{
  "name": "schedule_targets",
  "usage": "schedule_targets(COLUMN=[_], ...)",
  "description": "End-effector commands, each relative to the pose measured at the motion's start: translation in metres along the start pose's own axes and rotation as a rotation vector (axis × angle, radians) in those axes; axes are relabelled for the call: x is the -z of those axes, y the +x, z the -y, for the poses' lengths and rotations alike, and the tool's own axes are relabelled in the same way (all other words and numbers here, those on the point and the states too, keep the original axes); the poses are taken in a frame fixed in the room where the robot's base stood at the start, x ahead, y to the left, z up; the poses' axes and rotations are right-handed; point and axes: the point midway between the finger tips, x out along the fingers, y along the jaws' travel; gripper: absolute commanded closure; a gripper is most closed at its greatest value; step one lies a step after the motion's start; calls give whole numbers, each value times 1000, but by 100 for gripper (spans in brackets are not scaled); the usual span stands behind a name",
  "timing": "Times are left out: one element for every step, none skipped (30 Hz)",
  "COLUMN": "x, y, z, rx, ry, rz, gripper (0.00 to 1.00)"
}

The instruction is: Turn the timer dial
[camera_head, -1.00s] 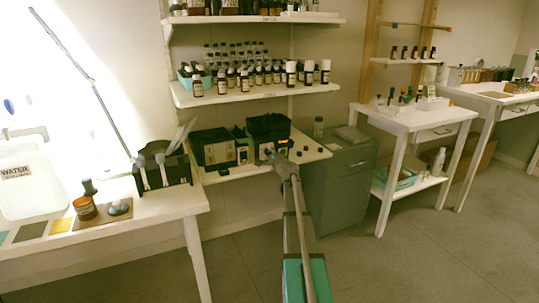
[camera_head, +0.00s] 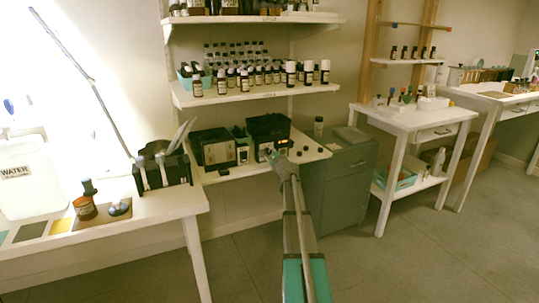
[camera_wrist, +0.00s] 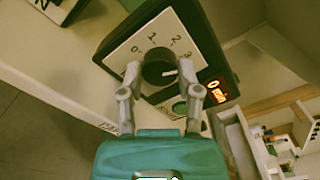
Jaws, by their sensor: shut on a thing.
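The timer is a dark box (camera_wrist: 208,45) with a pale face in the wrist view; in the head view it (camera_head: 268,127) stands on the low white shelf. Its round black dial (camera_wrist: 157,66) has a white pointer mark toward the lower right, on the side of the 3. The face is marked 0, 1, 2 and 3. An orange display (camera_wrist: 217,92) beside the dial reads "0 min". A green round button (camera_wrist: 180,108) sits below the dial. My gripper (camera_wrist: 159,72) is shut on the dial, one finger on each side. In the head view my gripper (camera_head: 275,158) hides part of the timer's front.
A second dark device (camera_head: 215,148) stands left of the timer. Small dark items (camera_head: 302,151) lie to its right on the shelf (camera_head: 235,172). A grey cabinet (camera_head: 340,190) is close on the right. Bottle rows stand on the shelf above (camera_head: 250,95). The floor in front is clear.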

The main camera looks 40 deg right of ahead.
Motion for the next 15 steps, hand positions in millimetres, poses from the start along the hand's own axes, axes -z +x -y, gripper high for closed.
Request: schedule_targets(x=[1, 1, 1, 1, 1, 1, 1, 1, 0, 0, 0, 0, 0, 0, 0], y=[0, 0, 0, 0, 0, 0, 0, 0, 0, 0, 0, 0, 0, 0, 0], z=[0, 0, 0, 0, 0, 0, 0, 0, 0, 0, 0, 0, 0, 0, 0], rx=[1, 1, 1, 1, 1, 1, 1, 1, 1, 1, 1, 1, 0, 0, 0], ry=[-1, -1, -1, -1, -1, -1, -1, -2, -2, -2, -2, -2, -2, -2, -2], rz=[-2, -2, -2, -2, -2, -2, -2, -2, -1, -1, -1, -1, -1, -1, -1], gripper=[100, 100, 100, 100, 53, 46, 40, 35, 28, 22, 21, 21, 21, 21, 21])
